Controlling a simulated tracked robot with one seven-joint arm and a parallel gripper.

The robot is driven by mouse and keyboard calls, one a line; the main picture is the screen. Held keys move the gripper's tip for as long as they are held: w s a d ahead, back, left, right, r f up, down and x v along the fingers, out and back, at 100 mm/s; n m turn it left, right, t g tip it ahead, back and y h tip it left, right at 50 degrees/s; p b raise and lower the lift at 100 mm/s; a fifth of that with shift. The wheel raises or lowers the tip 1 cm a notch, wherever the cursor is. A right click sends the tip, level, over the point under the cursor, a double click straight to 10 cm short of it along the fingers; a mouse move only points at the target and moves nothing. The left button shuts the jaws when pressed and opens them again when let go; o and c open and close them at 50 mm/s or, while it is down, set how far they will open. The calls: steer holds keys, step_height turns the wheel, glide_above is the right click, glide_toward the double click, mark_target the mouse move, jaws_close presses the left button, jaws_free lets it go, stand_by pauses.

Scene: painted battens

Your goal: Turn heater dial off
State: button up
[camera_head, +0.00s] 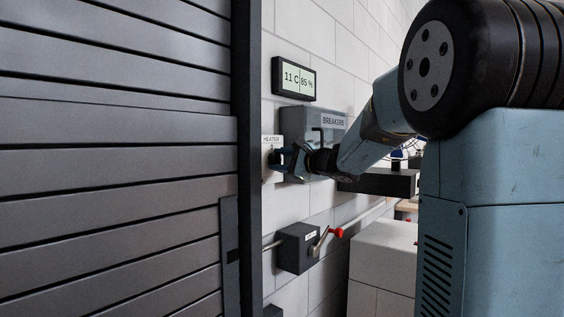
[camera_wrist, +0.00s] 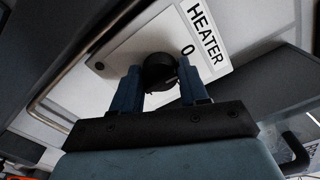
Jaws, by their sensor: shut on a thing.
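The heater panel is a pale plate (camera_head: 267,146) labelled HEATER on the wall, left of the breaker box. In the wrist view the plate (camera_wrist: 120,95) is large and tilted, with a "0" mark beside the dial. The black round heater dial (camera_wrist: 159,72) sits between the two blue fingers of my gripper (camera_wrist: 160,84), which is shut on it. In the head view my gripper (camera_head: 284,160) reaches the panel from the right and hides the dial. The dial's pointer cannot be made out.
A grey breaker box (camera_head: 308,122) labelled BREAKERS is right beside the panel. A display (camera_head: 294,79) reading 11 C and 85 % hangs above. A grey box (camera_head: 297,248) with a red-handled lever (camera_head: 336,232) is below. Dark slatted shutter (camera_head: 115,150) fills the left.

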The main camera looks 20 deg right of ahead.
steer(key=shift+f+n, duration=0.1)
steer(key=shift+n, duration=0.5)
steer(key=o, duration=1)
steer(key=shift+o, duration=0.2)
steer(key=shift+s, duration=0.1)
steer(key=v, duration=1.3)
steer(key=shift+s+d, duration=0.2)
